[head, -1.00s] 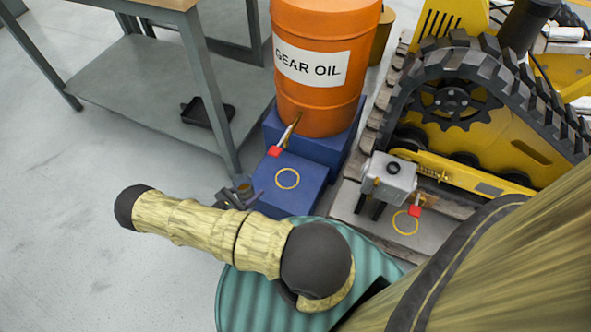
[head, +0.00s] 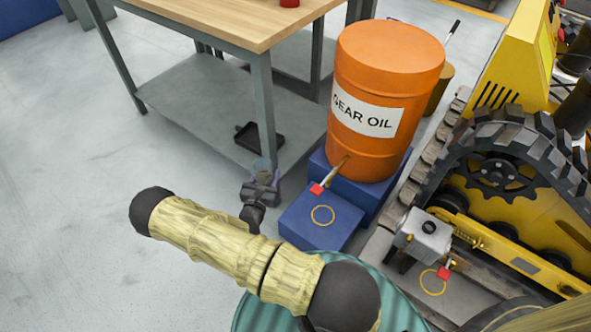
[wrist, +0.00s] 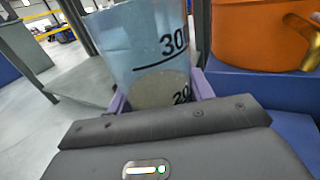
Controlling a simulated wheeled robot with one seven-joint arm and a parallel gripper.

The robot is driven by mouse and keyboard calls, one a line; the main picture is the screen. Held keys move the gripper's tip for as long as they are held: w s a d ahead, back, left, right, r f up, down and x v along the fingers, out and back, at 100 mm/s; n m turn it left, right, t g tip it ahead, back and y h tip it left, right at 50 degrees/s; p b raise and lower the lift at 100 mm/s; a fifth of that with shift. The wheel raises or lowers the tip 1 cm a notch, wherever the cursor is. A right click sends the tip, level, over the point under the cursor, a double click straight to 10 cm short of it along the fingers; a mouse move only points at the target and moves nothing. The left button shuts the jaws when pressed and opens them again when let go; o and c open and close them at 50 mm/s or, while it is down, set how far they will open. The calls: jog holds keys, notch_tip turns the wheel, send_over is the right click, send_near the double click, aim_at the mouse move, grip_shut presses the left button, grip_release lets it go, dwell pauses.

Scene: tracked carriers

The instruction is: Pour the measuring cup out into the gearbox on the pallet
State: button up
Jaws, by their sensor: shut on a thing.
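My gripper (head: 263,178) is shut on the clear measuring cup, which fills the upper middle of the wrist view (wrist: 150,45). The cup has dark marks reading 30 and 20. A beige patch shows low inside it; I cannot tell how much liquid that is. In the head view the cup is small and hard to make out, left of the blue step. The gearbox (head: 415,238) is a grey box with a dark round opening on top. It stands on the pallet (head: 410,283) at the lower right, well away from my gripper.
An orange gear oil drum (head: 385,150) with a red-handled tap stands on a blue stand. A blue step (head: 310,232) with a yellow ring is below the tap. A workbench (head: 235,22) stands behind my gripper. A yellow tracked carriage (head: 520,225) is beside the gearbox.

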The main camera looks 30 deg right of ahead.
jog(key=w+a+r+n+t+y+p, duration=0.4)
jog(key=a+r+n+y, duration=0.3)
jog(key=y, duration=0.5)
jog(key=shift+a+r+n+t+p, duration=0.35)
jog(key=shift+a+n+t+p, duration=0.05)
jog(key=shift+a+n, duration=0.45)
jog(key=shift+w, duration=0.1)
